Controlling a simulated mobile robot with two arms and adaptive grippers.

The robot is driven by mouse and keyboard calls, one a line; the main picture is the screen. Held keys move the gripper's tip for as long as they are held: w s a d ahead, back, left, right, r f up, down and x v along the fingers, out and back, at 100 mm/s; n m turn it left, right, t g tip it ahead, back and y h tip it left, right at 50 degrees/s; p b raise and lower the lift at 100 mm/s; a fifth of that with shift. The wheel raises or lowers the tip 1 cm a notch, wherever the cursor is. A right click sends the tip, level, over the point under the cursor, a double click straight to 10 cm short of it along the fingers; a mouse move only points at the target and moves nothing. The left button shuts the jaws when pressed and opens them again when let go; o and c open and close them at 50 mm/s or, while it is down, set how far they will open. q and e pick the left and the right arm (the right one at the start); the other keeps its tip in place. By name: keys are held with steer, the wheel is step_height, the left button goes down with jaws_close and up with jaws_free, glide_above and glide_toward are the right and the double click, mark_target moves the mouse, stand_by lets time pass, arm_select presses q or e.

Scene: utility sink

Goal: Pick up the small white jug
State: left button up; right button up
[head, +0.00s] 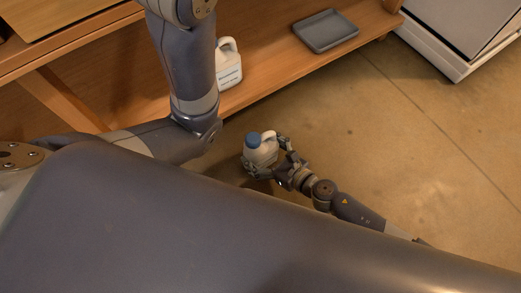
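A small white jug (264,153) with a blue cap is in the middle of the head view, over the brown floor. My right gripper (268,163) has its fingers on either side of this jug and appears shut on it. The jug leans slightly, and its lower part is partly hidden by the fingers. I cannot tell its exact height above the floor. A second white jug (229,73) with a label stands on the low wooden shelf, partly hidden behind my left arm. My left gripper is out of view.
The wooden shelf (270,76) runs across the top left and holds a grey tray (325,30). A white appliance (455,35) stands at the top right. The floor (410,140) to the right is clear.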

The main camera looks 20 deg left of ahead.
steer(key=c, duration=0.4)
steer(key=shift+r, duration=0.1)
steer(key=c, duration=0.4)
steer(key=shift+o, duration=0.2)
steer(key=shift+r, duration=0.15)
